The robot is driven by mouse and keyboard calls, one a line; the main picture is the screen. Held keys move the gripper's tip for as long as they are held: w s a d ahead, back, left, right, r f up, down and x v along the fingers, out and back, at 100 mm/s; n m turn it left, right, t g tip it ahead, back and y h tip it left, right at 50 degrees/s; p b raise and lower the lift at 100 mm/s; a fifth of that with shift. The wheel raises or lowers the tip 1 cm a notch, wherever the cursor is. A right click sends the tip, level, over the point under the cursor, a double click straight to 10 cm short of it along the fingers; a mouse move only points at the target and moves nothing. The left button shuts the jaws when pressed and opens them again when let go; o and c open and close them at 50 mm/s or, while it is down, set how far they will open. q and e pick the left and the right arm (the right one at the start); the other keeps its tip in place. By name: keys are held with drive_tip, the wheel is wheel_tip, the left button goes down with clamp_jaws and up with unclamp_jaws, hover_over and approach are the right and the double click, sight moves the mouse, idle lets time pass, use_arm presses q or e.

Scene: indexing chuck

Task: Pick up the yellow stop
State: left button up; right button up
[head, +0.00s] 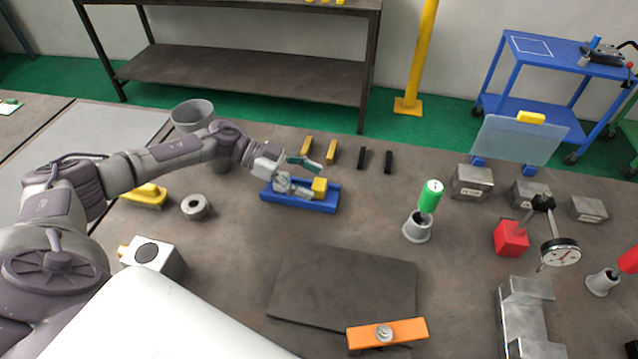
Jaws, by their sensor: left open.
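A yellow block (320,186), which looks like the yellow stop, sits at the right part of a blue tray (328,206) on the workbench. My left gripper (308,178) reaches in from the left over the tray. Its fingers are open, one above and one lower, just left of the yellow block. I cannot tell whether a finger touches the block. The left part of the tray is partly hidden by the gripper. My right gripper is not in view.
Two yellow bars (331,151) and two black bars (388,161) lie behind the tray. A green-handled tool (431,195) stands in a grey cup (417,228) to the right. A dark plate (343,287) with an orange bar (405,331) lies in front. A grey bin (192,115) stands behind my arm.

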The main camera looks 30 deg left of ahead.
use_arm(q)
drive_tip(key=shift+x, duration=0.75)
clamp_jaws()
drive_tip(key=shift+a, duration=0.1)
drive_tip(key=shift+w+r, duration=0.1)
drive_tip(key=shift+r, duration=0.05)
